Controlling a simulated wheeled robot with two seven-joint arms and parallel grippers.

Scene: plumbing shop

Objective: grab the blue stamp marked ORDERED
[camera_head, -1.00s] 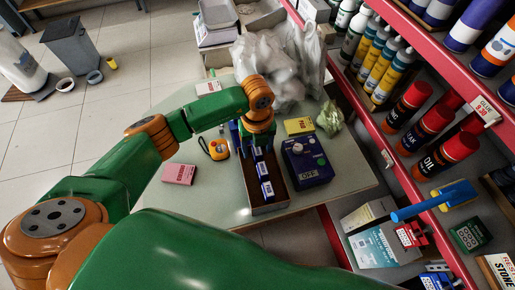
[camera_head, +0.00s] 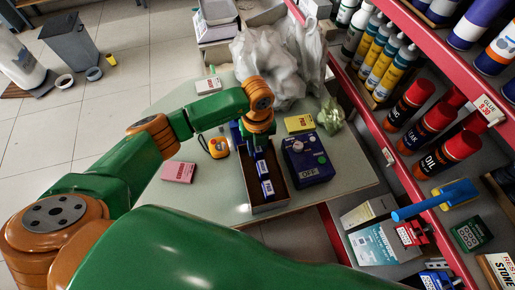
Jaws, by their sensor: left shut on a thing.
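An open brown box (camera_head: 283,203) on the table holds a row of small blue stamps with white labels. Two of them, a middle stamp (camera_head: 262,168) and a front stamp (camera_head: 267,188), show clearly; their lettering is too small to read. My left gripper (camera_head: 254,141) points down over the far end of the box. It is shut on a blue stamp, mostly hidden by the gripper; I cannot read its label or tell whether it is clear of the box. My right gripper is out of view.
A dark blue device marked OFF (camera_head: 308,170) stands close right of the box. A yellow tape measure (camera_head: 214,147), a pink pad (camera_head: 178,172) and a yellow box (camera_head: 299,123) lie around. Plastic bags (camera_head: 268,62) are behind; red-edged shelves (camera_head: 364,107) flank the right.

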